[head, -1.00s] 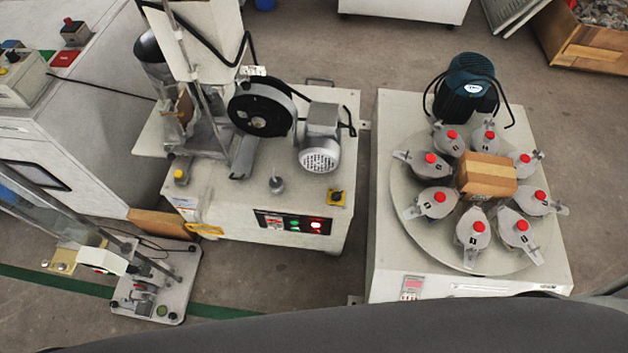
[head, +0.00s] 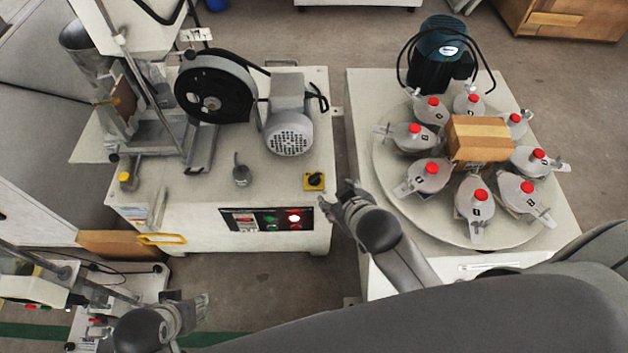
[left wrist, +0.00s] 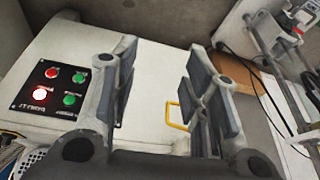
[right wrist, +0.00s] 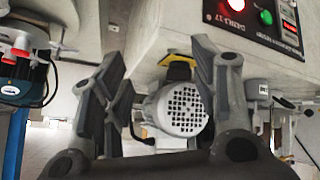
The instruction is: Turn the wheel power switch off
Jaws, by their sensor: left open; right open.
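The wheel machine (head: 255,185) has a black wheel (head: 215,88) and grey motor on top. A yellow switch box with a black knob (head: 314,181) sits at its front right corner; its yellow edge shows in the right wrist view (right wrist: 180,68). The knob's setting is too small to tell. My right gripper (head: 335,203) is open and empty, just right of the switch box. My left gripper (head: 195,308) is open and empty, in front of the machine's left part.
A white table (head: 357,135) with a round turntable of several red-capped canisters stands at the right. A narrow floor gap separates it from the machine. A yellow handle (head: 162,239) sticks out at the machine's front left. A test stand (head: 130,285) stands at lower left.

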